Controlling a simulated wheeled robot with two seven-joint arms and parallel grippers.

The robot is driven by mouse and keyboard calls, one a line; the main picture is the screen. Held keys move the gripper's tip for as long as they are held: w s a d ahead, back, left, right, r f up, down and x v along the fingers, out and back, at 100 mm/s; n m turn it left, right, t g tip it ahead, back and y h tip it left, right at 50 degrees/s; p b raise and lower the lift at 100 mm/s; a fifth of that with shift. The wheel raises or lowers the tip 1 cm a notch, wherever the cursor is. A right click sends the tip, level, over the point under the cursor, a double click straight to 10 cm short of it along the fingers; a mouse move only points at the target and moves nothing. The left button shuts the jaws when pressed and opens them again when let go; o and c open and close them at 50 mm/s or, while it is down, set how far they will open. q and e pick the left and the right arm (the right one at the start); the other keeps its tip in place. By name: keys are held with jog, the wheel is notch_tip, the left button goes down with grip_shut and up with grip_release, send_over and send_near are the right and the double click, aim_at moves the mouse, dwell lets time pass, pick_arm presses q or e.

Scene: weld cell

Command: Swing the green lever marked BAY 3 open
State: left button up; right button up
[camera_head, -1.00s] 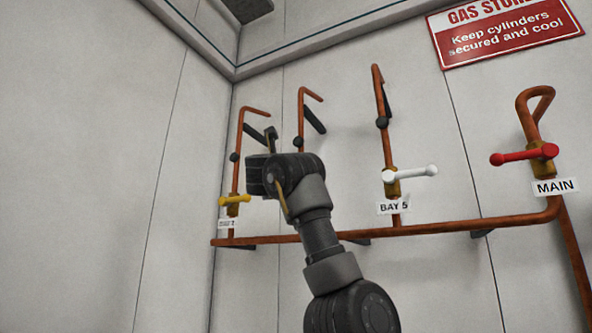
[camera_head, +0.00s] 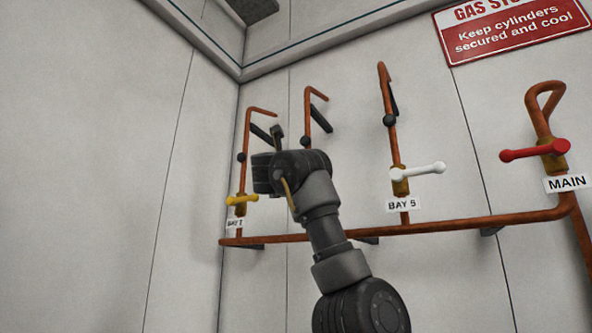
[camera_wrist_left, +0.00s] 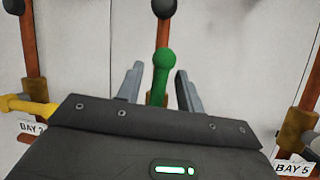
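The green lever (camera_wrist_left: 162,72) shows in the left wrist view in front of a copper pipe, its rounded end toward the camera. It is hidden behind my arm in the head view, and no BAY 3 label is visible. My left gripper (camera_wrist_left: 159,70) is open, with one grey finger on each side of the lever and a visible gap on both sides. In the head view my left gripper (camera_head: 277,135) is in front of the middle-left pipe. My right gripper is not in view.
A yellow lever (camera_head: 242,199) is to the left, over a BAY label. A white lever (camera_head: 422,169) marked BAY 5 and a red lever (camera_head: 533,150) marked MAIN are to the right. A horizontal copper pipe (camera_head: 455,226) runs below. Black rods (camera_head: 320,118) jut near the pipe tops.

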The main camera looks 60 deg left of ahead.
pick_arm(q)
jog(key=b+v, duration=0.7)
jog(key=v, duration=0.3)
jog(key=shift+s+d, duration=0.15)
jog(key=shift+d, duration=0.05)
